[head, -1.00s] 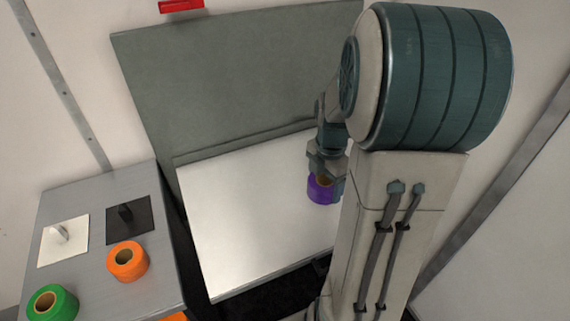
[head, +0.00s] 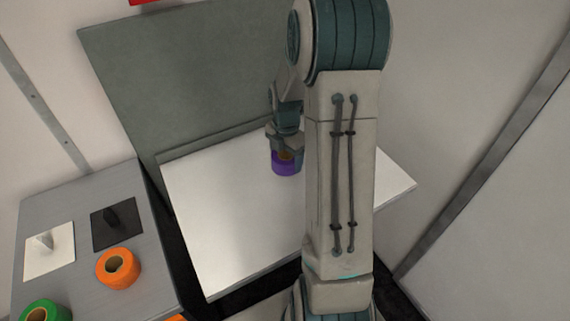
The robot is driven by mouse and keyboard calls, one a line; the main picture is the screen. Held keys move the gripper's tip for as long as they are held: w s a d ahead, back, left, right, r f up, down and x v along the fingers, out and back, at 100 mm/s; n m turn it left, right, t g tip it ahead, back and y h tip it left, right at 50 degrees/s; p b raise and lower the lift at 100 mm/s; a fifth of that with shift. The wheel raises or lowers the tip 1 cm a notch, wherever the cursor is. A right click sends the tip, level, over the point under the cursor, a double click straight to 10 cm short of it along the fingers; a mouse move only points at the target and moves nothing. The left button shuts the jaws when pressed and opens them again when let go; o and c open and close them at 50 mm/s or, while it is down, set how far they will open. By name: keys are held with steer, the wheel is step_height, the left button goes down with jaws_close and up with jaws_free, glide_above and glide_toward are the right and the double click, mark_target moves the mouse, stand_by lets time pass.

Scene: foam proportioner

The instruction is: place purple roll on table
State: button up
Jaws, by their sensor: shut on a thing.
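The purple roll (head: 284,168) is at my gripper (head: 286,156), over the middle of the white table (head: 215,220). My gripper is shut on the roll from above. The roll looks upright and at or very near the tabletop; I cannot tell whether it touches. My arm hides part of the table to the right of the roll.
A grey cabinet (head: 75,285) stands at the left, with an orange roll (head: 118,268), a green roll (head: 45,312), a white plate (head: 50,252) and a black plate (head: 118,226). A dark gap separates it from the table. The table's left half is clear.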

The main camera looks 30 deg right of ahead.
steer(key=shift+w+f, duration=0.15)
steer(key=shift+w, duration=0.1)
steer(key=shift+f, duration=2)
steer(key=shift+f, duration=0.1)
steer(key=shift+f, duration=0.15)
steer(key=o, duration=1)
steer(key=shift+r, duration=0.2)
